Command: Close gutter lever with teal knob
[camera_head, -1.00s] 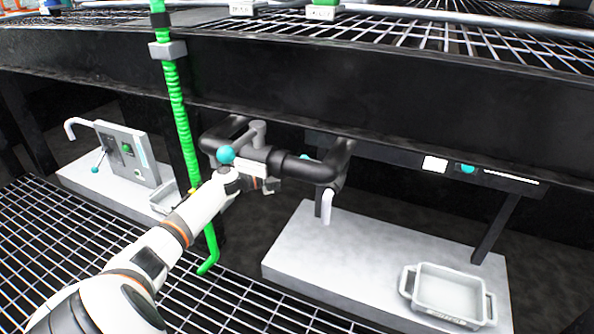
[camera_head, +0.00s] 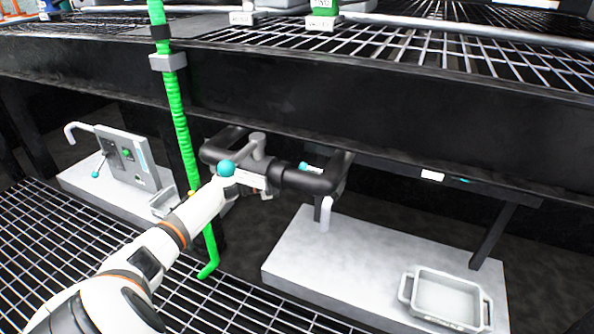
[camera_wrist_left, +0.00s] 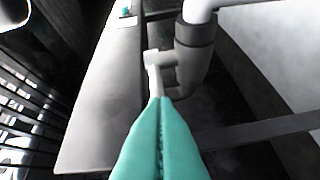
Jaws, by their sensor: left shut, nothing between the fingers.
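In the head view my left wrist reaches up to the pipe, close below the knob. My right gripper is out of view.
A green hose (camera_head: 182,130) hangs close to my left arm. A grey panel box (camera_head: 127,155) stands on a slab at left. A white spout (camera_head: 325,215) points down over another slab (camera_head: 300,252), which carries a grey tray (camera_head: 445,300). The black beam (camera_head: 380,105) runs overhead.

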